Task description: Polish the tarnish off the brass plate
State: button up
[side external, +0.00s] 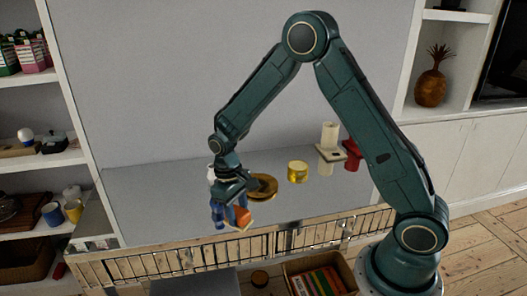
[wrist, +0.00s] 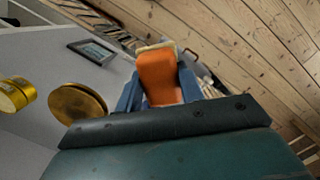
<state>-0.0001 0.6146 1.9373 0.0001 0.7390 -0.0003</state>
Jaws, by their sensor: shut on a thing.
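My gripper (side external: 231,213) has blue fingers and is shut on an orange block with a cream-coloured edge (side external: 238,216), perhaps a polishing pad. In the wrist view the orange block (wrist: 160,78) sits between the two blue fingers. The round brass plate (side external: 263,188) lies on the grey surface just right of my gripper, partly hidden by it. It also shows at the left in the wrist view (wrist: 77,104), apart from the block.
A yellow tin (side external: 298,171) stands right of the plate. Farther right are a cream stand (side external: 330,140) and a red object (side external: 352,155). A wooden slatted rail (side external: 330,232) runs along the front edge, with a box of books (side external: 318,280) below. Shelves stand left.

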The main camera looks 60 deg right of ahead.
notch_tip(320, 180, up, 8)
jog(key=shift+w+d+r, duration=0.1)
jog(key=shift+r, duration=0.15)
jog(key=w+d, duration=0.5)
jog(key=d, duration=0.5)
jog(key=w+d, duration=0.5)
jog(key=d, duration=0.5)
jog(key=shift+a+f, duration=0.2)
jog(key=shift+f, duration=1.15)
jog(key=shift+a+f, duration=0.15)
jog(key=shift+f, duration=1.15)
